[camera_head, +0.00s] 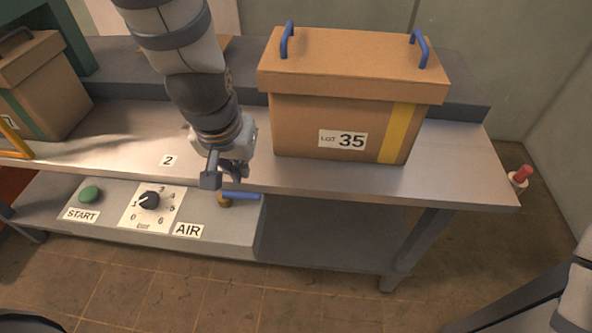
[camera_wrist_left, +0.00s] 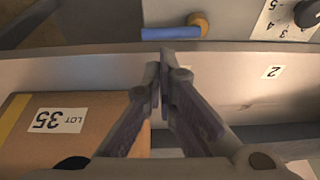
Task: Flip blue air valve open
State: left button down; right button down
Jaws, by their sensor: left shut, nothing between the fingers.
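The blue air valve (camera_head: 240,196) has a blue lever on a brass-coloured body, at the right end of the control panel beside the AIR label (camera_head: 188,230). Its lever lies sideways, pointing right in the head view. In the left wrist view the blue lever (camera_wrist_left: 171,33) lies across the top, just past my fingertips. My left gripper (camera_head: 228,178) is shut and empty, pointing down just above the valve. I cannot tell whether the fingertips touch the lever. My right gripper is not in view; only part of an arm shows at lower right.
The panel (camera_head: 110,228) also holds a green START button (camera_head: 90,194) and a black dial (camera_head: 149,200). A LOT 35 box (camera_head: 340,120) with blue handles stands on the bench (camera_head: 470,180), right of my left gripper. Another box (camera_head: 45,85) stands at far left.

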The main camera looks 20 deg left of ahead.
aim_at(258, 184)
pick_arm(q)
jog(key=shift+w+d+r, duration=0.35)
jog(key=shift+w+r, duration=0.2)
jog(key=shift+r, duration=0.2)
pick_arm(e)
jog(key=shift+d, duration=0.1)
